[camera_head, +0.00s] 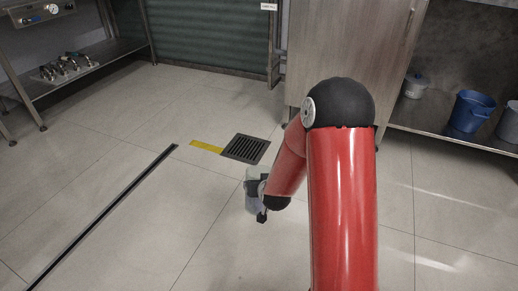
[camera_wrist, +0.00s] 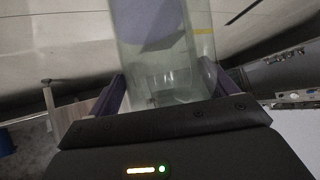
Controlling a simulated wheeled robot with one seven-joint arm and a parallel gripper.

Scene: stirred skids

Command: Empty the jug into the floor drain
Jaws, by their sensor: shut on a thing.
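The jug (camera_head: 251,195) is pale and see-through, held by my gripper (camera_head: 262,195) in front of the floor drain. In the head view it looks roughly upright, and my arm hides part of its right side. The floor drain (camera_head: 246,149) is a dark square slotted grate, seen just beyond the jug. In the wrist view the clear jug (camera_wrist: 165,60) fills the space between the purple fingers of my gripper (camera_wrist: 168,92), which are shut on it. I cannot tell how much liquid is in it.
A yellow strip (camera_head: 206,146) lies left of the drain. A long dark floor slot (camera_head: 105,215) runs along the left. A steel cabinet (camera_head: 345,50) stands behind my arm. A blue bucket (camera_head: 470,110) sits on a low shelf at the right. The tiles around the drain are clear.

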